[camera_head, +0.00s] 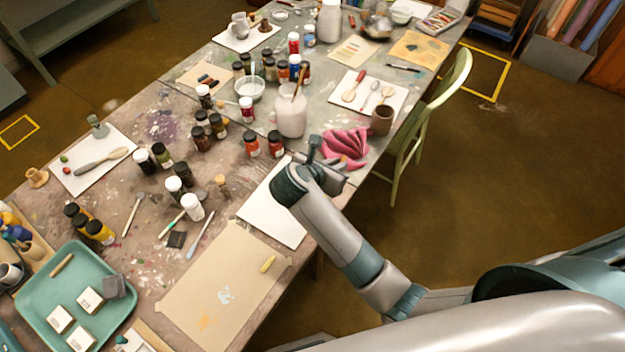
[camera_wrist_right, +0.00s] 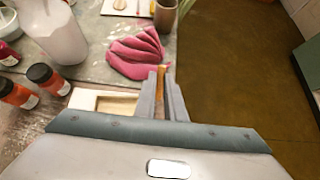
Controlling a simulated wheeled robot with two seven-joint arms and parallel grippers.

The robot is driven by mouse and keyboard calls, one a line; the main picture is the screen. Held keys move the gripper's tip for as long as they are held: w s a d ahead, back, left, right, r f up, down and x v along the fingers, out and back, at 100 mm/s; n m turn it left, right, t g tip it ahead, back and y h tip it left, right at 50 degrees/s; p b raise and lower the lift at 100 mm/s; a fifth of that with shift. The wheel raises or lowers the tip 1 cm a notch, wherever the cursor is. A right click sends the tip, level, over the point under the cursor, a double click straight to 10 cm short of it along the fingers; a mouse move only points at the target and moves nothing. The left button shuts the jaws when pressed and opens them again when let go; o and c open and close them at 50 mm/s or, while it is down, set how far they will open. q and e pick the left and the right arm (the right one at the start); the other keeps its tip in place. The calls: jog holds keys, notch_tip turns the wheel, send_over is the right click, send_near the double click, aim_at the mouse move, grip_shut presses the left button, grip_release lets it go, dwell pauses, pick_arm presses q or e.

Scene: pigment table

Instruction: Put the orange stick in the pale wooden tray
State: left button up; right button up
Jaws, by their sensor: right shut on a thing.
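My right gripper (camera_head: 328,176) is over the table's right edge, beyond a white sheet. In the right wrist view its fingers (camera_wrist_right: 163,92) are shut on the orange stick (camera_wrist_right: 161,76), which shows as a narrow upright strip between them. I cannot make out the tray or the stick clearly in the head view, where the gripper covers that spot. My left gripper is not in view.
A crumpled pink cloth (camera_head: 344,145) lies just beyond the gripper; it also shows in the right wrist view (camera_wrist_right: 137,54). A large pale jar (camera_head: 291,115) and red-orange paint bottles (camera_head: 276,143) stand near. The white sheet (camera_head: 268,215) is bare. A green chair (camera_head: 432,115) stands at right.

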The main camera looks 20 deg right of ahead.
jog(key=a+f, duration=0.1)
jog(key=a, duration=0.1)
jog(key=w+a+f, duration=0.1)
jog(key=a, duration=0.1)
jog(key=w+a+f, duration=0.1)
jog(key=a, duration=0.1)
jog(key=shift+f+p, duration=0.35)
jog(key=shift+p, duration=0.05)
jog(key=shift+f, duration=0.1)
jog(key=shift+f+p, duration=0.45)
jog(key=shift+f, duration=1.45)
jog(key=shift+f, duration=0.15)
jog(key=o, duration=0.7)
jog(key=shift+c, duration=0.2)
